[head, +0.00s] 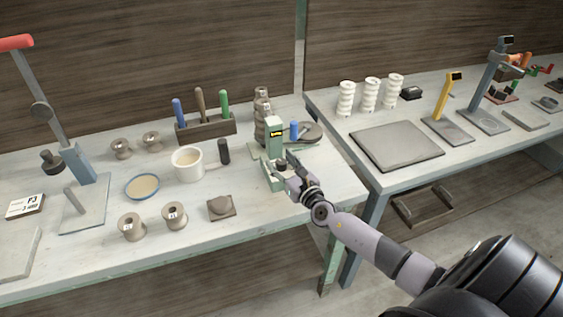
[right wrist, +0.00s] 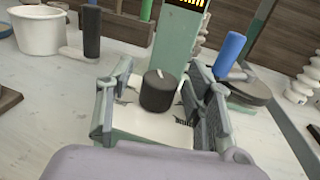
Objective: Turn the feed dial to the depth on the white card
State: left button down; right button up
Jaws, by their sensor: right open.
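The feed dial (right wrist: 158,90) is a dark round knob with a pale pointer mark on its top. It sits at the foot of a green device (head: 274,135) whose small display is lit yellow; the display's reading is cut off in the right wrist view. My right gripper (head: 284,173) is open, with one finger on each side of the dial; contact is unclear. It also shows in the right wrist view (right wrist: 160,92). The white card (head: 25,206) lies at the far left of the bench, with "P3" and a smaller line beginning with 3. My left gripper is out of view.
A blue-handled round item (head: 305,132) stands close right of the device, and a dark cylinder (head: 224,151) and white mug (head: 187,163) stand to its left. Spools (head: 175,215) and a small brown block (head: 221,207) lie in front. A second bench (head: 350,177) stands right, across a gap.

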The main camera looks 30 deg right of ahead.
jog(key=shift+c, duration=0.4)
grip_shut()
dwell(0.4)
